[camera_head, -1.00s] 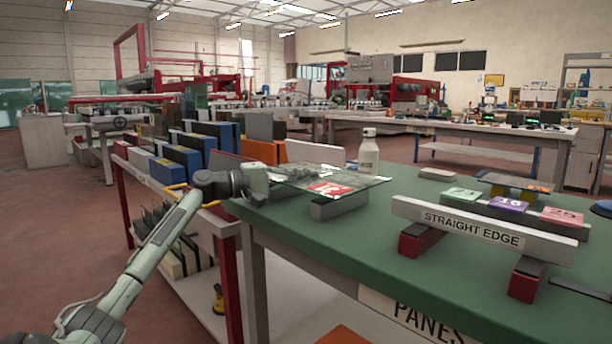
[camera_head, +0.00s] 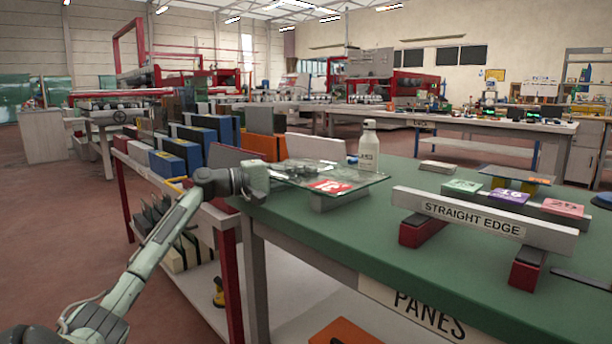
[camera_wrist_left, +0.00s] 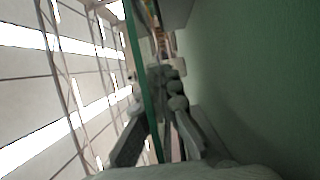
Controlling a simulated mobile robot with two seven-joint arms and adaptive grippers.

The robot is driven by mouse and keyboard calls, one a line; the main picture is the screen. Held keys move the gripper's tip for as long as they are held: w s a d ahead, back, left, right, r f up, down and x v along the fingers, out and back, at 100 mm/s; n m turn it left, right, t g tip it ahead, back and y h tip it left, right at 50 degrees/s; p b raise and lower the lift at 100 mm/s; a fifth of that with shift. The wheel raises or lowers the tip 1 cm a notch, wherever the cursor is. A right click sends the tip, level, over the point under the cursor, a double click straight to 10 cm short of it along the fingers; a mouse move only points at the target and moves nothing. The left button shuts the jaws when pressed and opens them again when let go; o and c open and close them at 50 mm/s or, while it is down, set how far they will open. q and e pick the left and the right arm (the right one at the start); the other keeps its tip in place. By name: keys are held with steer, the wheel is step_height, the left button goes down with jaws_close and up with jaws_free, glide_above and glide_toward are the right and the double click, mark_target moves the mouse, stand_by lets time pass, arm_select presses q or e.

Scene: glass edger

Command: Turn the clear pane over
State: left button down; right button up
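The clear pane (camera_head: 362,182) lies about level over a grey block (camera_head: 338,199) on the green table, with a red and white marking (camera_head: 330,186) showing on or through it. My left gripper (camera_head: 272,178) is at the pane's left edge. In the left wrist view the pane (camera_wrist_left: 138,70) is seen edge-on as a green strip. The fingers of my left gripper (camera_wrist_left: 155,115) lie on both sides of it and close in on it. The fingertips are partly hidden by the glass. My right gripper is out of view.
A white bottle (camera_head: 368,146) stands just behind the pane. To the right are the straight edge bar (camera_head: 482,222) on red blocks and several coloured numbered pads (camera_head: 509,197). A rack of upright panels (camera_head: 180,160) stands left of the green table (camera_head: 420,290).

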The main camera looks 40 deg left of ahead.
arm_select(q)
steer(key=shift+f, duration=0.25)
stand_by(0.5)
steer(key=c, duration=1.7)
jaws_free()
steer(key=shift+o, duration=0.3)
steer(key=shift+f, duration=0.25)
steer(key=v, duration=1.2)
steer(key=shift+s+r, duration=0.1)
steer(key=shift+s, duration=0.1)
